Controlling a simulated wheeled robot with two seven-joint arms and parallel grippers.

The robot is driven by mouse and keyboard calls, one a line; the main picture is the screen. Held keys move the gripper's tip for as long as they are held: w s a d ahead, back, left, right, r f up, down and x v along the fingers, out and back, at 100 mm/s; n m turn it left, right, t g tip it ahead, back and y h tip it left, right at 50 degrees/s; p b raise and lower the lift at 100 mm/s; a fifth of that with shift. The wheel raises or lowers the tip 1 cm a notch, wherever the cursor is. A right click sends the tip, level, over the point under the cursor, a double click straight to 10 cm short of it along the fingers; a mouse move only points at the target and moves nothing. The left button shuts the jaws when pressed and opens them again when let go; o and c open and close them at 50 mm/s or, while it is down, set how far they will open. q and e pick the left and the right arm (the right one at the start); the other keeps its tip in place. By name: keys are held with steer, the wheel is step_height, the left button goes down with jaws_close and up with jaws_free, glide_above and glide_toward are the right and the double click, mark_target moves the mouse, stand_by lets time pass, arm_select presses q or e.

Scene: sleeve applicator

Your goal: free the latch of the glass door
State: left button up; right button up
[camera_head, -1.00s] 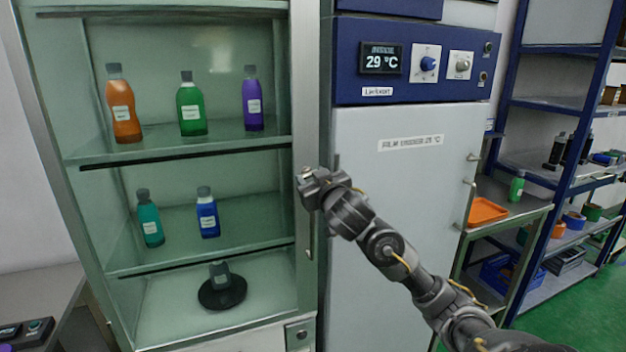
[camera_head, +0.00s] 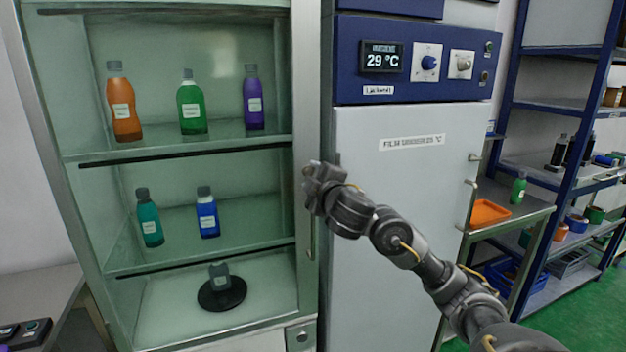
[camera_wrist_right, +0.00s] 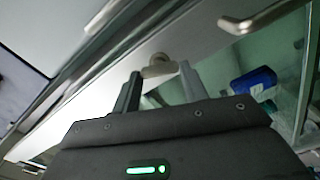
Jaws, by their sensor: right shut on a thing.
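The glass door (camera_head: 240,270) of the cabinet fills the left of the head view and appears closed. Its vertical bar handle (camera_head: 310,241) is on the right frame, just below my right gripper (camera_head: 312,172). The handle also shows at the top of the wrist view (camera_wrist_right: 258,19). In the wrist view, the small metal latch (camera_wrist_right: 159,68) sits on the pale door frame between the two fingertips of my right gripper (camera_wrist_right: 157,78). The gripper is shut on the latch. In the head view, the gripper hides the latch. My left gripper is not in view.
Several coloured bottles stand on the shelves behind the glass, with a dark round stand (camera_head: 222,293) at the bottom. A white cabinet (camera_head: 395,230) with a blue control panel (camera_head: 412,62) stands close to the right. A steel side table with an orange tray (camera_head: 489,212) is farther right.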

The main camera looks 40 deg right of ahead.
steer(key=n, duration=0.4)
steer(key=shift+n, duration=0.3)
stand_by(0.5)
steer(key=o, duration=1)
steer(key=shift+w, duration=0.1)
